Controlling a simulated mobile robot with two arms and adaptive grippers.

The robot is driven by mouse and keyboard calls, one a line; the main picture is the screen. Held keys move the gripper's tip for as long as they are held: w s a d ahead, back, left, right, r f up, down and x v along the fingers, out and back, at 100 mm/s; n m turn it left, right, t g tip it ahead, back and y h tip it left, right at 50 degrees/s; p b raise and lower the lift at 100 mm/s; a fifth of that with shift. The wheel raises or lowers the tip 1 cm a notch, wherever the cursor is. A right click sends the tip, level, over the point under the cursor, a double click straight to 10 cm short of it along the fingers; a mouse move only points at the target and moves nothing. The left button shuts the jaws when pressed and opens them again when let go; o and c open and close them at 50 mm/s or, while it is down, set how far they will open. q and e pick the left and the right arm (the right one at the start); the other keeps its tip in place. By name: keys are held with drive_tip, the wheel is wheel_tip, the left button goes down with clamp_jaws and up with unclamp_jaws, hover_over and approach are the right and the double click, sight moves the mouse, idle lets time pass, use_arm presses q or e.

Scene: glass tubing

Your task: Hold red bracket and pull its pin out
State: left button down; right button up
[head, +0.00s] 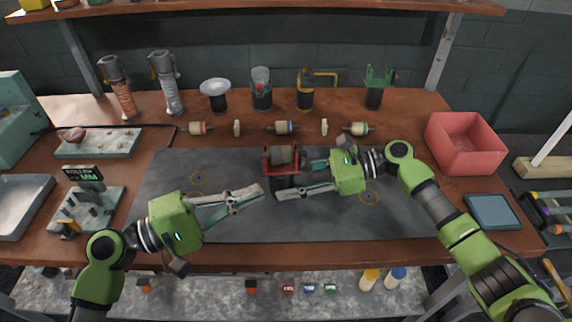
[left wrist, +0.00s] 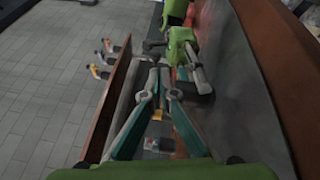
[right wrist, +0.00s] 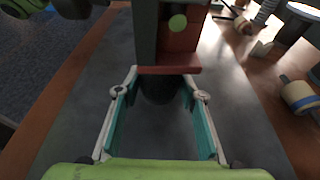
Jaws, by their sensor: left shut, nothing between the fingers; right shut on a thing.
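The red bracket (head: 269,161) stands upright near the middle of the grey mat, with a grey-brown cylinder across its top. My right gripper (head: 300,178) reaches it from the right and is shut on it. In the right wrist view the bracket (right wrist: 180,60) sits at the fingertips, with a dark round part below its red ledge. My left gripper (head: 258,191) is shut and empty, its tips a little left of the bracket and apart from it. In the left wrist view its fingers (left wrist: 160,72) come together. I cannot make out the pin for certain.
The grey mat (head: 165,175) is mostly clear around the bracket. Several small spools and discs lie in a row behind it. A red bin (head: 465,143) and a blue tray (head: 492,211) are at the right. A fixture board (head: 88,208) stands at the left.

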sight(304, 160)
use_arm(q)
drive_tip(key=shift+w+a+r+m+y, duration=0.15)
drive_tip(key=shift+w+a+r+m, duration=0.15)
drive_tip(key=shift+w+a, duration=0.2)
drive_tip(key=shift+w+a+r+m+y, duration=0.15)
drive_tip(key=shift+w+a+m, duration=0.15)
drive_tip(key=shift+w+a, duration=0.2)
drive_tip(key=x, duration=1)
drive_tip(key=shift+s+d, duration=0.15)
drive_tip(key=shift+s, duration=1.55)
drive_tip(key=v, duration=1)
